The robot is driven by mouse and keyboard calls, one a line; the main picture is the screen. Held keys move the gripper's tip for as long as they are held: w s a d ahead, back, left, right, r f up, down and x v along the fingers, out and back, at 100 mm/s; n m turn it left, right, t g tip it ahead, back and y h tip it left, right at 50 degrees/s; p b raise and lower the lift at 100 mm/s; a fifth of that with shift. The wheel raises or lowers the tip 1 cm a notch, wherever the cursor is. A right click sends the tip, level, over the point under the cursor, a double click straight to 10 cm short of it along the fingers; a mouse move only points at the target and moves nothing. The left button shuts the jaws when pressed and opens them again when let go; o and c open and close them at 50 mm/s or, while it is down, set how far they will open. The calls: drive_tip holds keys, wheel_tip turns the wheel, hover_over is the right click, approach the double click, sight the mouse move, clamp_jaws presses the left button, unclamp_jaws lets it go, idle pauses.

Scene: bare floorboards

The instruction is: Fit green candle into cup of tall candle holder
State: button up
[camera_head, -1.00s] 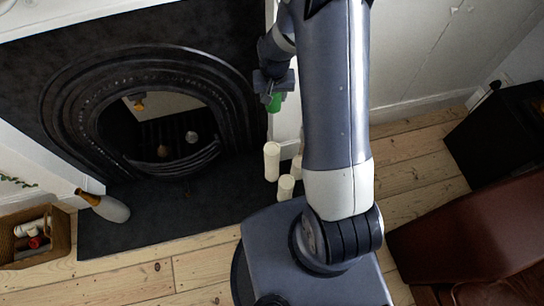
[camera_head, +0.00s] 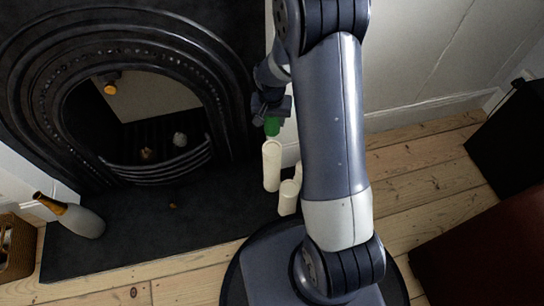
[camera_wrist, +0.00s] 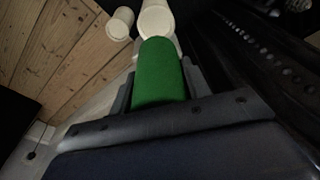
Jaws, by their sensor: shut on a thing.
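The green candle (camera_head: 272,126) is held in my gripper (camera_head: 270,108), which is shut on it. In the wrist view the green candle (camera_wrist: 158,72) stands out between the fingers (camera_wrist: 158,85), its far end pointing at a white holder. The tall candle holder (camera_head: 271,166) is a white cylinder on the dark hearth, just below the candle in the head view. In the wrist view the holder's round top (camera_wrist: 157,18) shows just beyond the candle's end and is partly covered by it. I cannot tell whether candle and holder touch.
A shorter white holder (camera_head: 288,198) stands close to the right of the tall one, and another is partly hidden by my arm. A black fireplace (camera_head: 140,50) is at the left.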

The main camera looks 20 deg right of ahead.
drive_tip(key=b, duration=0.4)
hover_over(273, 147)
drive_tip(key=f, duration=1)
drive_tip(key=shift+s+a+f, duration=0.25)
drive_tip(key=shift+s+f, duration=0.1)
drive_tip(key=shift+f, duration=0.15)
drive_tip(key=o, duration=1.1)
drive_tip(key=r+p, duration=0.1)
drive_tip(key=r, duration=0.3)
drive_tip(key=s+r+p, duration=0.1)
drive_tip(key=r, duration=0.3)
drive_tip(key=r+p, duration=0.2)
drive_tip(key=r, duration=0.2)
drive_tip(key=shift+s+a+r, duration=0.1)
drive_tip(key=shift+s+a, duration=0.25)
